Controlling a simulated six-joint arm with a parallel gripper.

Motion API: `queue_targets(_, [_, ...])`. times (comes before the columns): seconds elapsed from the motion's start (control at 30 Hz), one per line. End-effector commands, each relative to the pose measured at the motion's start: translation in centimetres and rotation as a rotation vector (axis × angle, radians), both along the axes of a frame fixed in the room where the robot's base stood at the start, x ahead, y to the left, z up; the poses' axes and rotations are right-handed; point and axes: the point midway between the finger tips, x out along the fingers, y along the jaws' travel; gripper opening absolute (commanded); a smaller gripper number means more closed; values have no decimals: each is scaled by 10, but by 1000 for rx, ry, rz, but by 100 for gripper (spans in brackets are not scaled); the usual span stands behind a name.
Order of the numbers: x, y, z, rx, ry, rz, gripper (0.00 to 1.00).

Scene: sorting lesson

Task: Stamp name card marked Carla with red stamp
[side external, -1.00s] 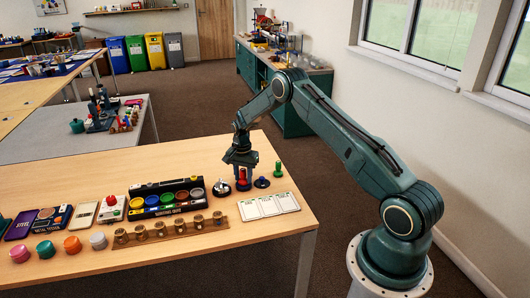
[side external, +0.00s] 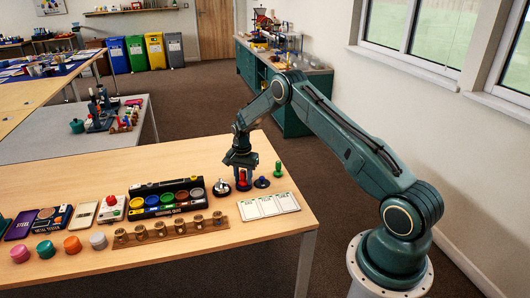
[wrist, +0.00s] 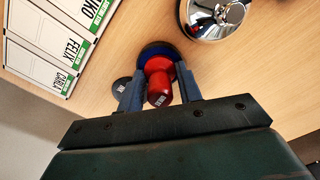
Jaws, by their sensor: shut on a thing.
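The red stamp (side external: 243,183) stands among the stamps on the table, right of the silver bell. My gripper (side external: 243,176) is over it with fingers pointing down. In the wrist view, my gripper (wrist: 160,92) is shut on the red stamp (wrist: 159,85), one finger on each side of its handle. Its base appears to rest on the table. The card marked Carla (wrist: 40,72) is the end card beside Felix and Niko, at the upper left of the wrist view. In the side view it seems to be the rightmost card (side external: 287,202), its writing too small to read.
A silver bell (side external: 221,188) stands close on the left of the red stamp. A blue stamp (side external: 262,182) and a green stamp (side external: 278,170) stand close on the right.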

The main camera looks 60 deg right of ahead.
Motion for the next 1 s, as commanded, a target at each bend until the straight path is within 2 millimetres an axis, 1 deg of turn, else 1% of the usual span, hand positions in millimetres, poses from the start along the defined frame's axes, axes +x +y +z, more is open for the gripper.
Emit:
queue_targets(0.47, [-1, 0, 0, 1, 1, 0, 20])
queue_targets(0.67, [0, 0, 8, 1, 1, 0, 20])
queue_targets(1.0, [0, 0, 28, 0, 0, 0, 20])
